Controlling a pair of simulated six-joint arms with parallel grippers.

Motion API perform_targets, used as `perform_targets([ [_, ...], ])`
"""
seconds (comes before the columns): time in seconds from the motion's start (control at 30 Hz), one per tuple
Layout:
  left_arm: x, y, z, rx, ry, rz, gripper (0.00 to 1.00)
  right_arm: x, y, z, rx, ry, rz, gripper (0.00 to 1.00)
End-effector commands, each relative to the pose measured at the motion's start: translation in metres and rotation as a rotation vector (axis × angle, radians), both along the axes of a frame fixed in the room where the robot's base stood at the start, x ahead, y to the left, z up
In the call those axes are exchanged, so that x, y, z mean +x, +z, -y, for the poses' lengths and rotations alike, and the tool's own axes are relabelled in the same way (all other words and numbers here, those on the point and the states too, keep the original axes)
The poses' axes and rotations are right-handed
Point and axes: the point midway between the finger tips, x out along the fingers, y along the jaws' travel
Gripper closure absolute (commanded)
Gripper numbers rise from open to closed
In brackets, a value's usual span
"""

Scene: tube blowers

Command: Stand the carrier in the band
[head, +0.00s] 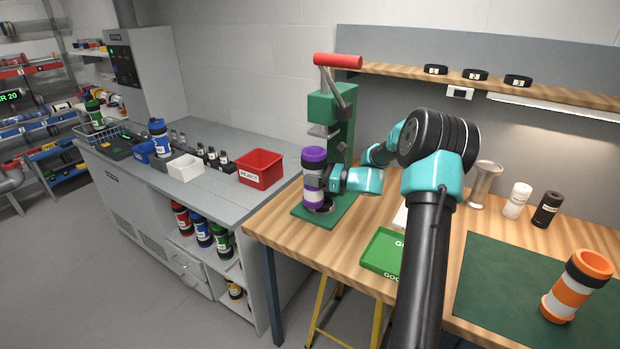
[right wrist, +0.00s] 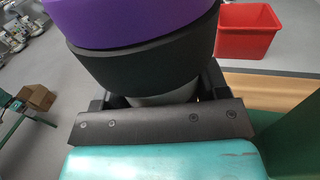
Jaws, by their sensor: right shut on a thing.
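The carrier (head: 313,172) is a clear tube with purple and black ends, upright at the green press (head: 345,125). My right gripper (head: 322,181) is shut around its middle from the right. In the right wrist view, the carrier's purple and black end (right wrist: 145,45) rises above the dark finger bar. The carrier's lower end is over the press's green base (head: 345,212), close to a dark round seat (head: 325,207); I cannot tell whether it touches. I cannot clearly make out a band. My left gripper is not in view.
The press's red handle (head: 337,61) is raised behind the carrier. A red reject bin (head: 261,168) stands on the grey counter to the left. A green tray (head: 380,252) lies at the table's front. An orange carrier (head: 575,287) stands on the dark green mat (head: 490,270).

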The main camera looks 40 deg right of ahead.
Motion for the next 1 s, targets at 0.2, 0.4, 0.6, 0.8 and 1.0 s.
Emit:
perform_targets([
  [0.2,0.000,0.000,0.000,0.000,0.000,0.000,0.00,0.004,0.000,0.017,-0.001,0.000,0.000,0.61],
  [0.4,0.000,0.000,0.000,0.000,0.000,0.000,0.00,0.008,0.000,0.032,-0.001,-0.001,0.000,0.61],
  [0.6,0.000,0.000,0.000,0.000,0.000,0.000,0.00,0.012,0.000,0.047,0.000,-0.001,0.001,0.61],
  [0.8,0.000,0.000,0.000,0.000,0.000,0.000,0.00,0.015,0.000,0.062,-0.001,0.000,0.000,0.61],
  [1.0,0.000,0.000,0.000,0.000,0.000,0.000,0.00,0.015,-0.015,0.061,0.000,0.001,0.000,0.61],
])
